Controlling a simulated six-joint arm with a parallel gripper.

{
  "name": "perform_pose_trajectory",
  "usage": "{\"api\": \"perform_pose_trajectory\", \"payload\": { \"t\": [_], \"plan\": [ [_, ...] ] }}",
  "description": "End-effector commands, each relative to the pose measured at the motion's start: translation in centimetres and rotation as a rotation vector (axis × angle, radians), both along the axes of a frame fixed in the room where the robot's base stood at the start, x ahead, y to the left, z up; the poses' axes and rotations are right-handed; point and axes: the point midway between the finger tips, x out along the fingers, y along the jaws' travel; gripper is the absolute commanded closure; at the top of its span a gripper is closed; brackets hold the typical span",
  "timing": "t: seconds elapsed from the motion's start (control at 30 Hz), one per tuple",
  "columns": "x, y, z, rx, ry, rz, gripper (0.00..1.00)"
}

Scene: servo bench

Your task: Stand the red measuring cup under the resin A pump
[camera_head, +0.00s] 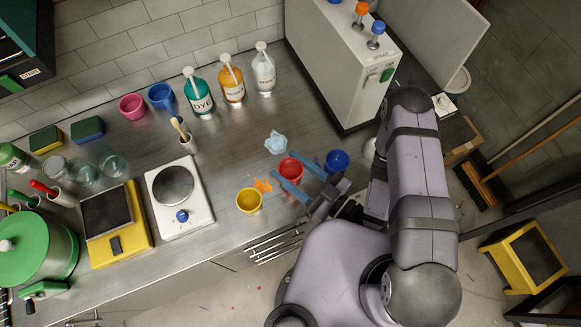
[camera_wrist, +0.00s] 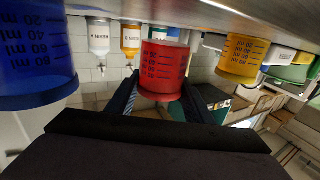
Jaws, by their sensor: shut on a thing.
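A blue cup (camera_head: 337,161) stands close right, a yellow cup (camera_head: 249,201) left. Orange bits (camera_head: 263,185) and a pale blue shape (camera_head: 276,143) lie nearby. Amber (camera_head: 232,85) and teal dye (camera_head: 198,96) bottles stand left of resin A; a grey cabinet (camera_head: 342,75) stands right.

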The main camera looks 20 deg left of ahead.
Motion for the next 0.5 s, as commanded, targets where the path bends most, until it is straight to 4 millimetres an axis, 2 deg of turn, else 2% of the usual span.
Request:
{"api": "perform_pose_trajectory", "payload": {
  "t": [0.03, 0.2, 0.5],
  "plan": [
    [0.0, 0.0, 1.3, 0.001, 0.000, 0.000, 0.79],
    [0.0, 0.0, 3.8, 0.000, 0.000, 0.000, 0.79],
    [0.0, 0.0, 7.2, 0.000, 0.000, 0.000, 0.79]
  ]
}}
